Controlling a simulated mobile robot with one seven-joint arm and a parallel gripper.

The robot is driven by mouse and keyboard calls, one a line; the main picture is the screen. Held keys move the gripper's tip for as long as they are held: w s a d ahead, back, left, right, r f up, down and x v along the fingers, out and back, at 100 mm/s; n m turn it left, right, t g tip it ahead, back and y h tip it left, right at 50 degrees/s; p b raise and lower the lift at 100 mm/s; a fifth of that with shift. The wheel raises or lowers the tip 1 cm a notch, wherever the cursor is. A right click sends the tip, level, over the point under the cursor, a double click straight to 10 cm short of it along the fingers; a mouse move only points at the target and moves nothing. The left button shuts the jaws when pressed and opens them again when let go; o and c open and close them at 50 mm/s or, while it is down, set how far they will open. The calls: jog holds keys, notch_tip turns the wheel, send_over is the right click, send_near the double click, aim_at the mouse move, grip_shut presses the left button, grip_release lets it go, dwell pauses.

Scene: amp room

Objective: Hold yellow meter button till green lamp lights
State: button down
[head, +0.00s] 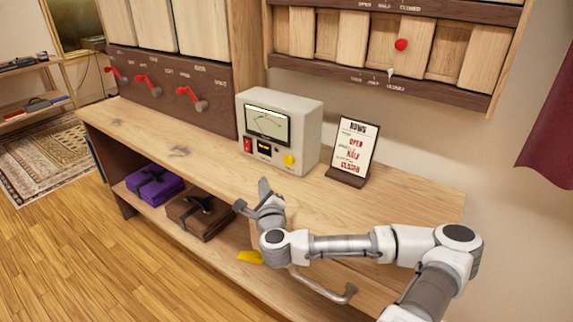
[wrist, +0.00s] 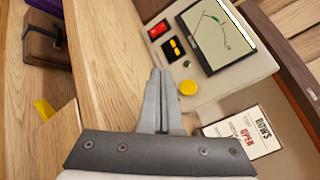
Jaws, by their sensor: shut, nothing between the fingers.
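The meter (head: 305,135) is a pale box with a screen, standing on the wooden bench. Its round yellow button (head: 289,160) is at the lower right of the front face. The button also shows in the wrist view (wrist: 188,88), just right of my fingertips. A small dark green lamp (wrist: 187,64) sits near the button and looks unlit. My gripper (head: 264,187) is shut and empty, in front of the meter. In the wrist view my gripper (wrist: 159,75) has its fingers together and points towards the meter's front, apart from the button as far as I can tell.
A red switch (head: 248,145) and an amber display are on the meter's left front. A sign card (head: 354,146) stands to its right. Red-handled levers (head: 188,93) are on the panel at left. Purple (head: 153,185) and brown (head: 200,215) bundles lie on the shelf below.

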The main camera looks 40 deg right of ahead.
aim_at(288, 161)
dwell(0.3)
jog(key=shift+w+d+b, duration=0.15)
jog(key=shift+w+d, duration=0.35)
jog(key=shift+d, duration=0.9)
jog(key=shift+w+d+b, duration=0.2)
jog(key=shift+w+d, duration=0.25)
jog(key=shift+d, duration=0.95)
jog(key=shift+w+d+b, duration=0.15)
jog(key=shift+w+d, duration=0.35)
jog(key=shift+d, duration=0.9)
jog(key=shift+d, duration=0.1)
jog(key=shift+w+d, duration=0.15)
jog(key=shift+d, duration=0.15)
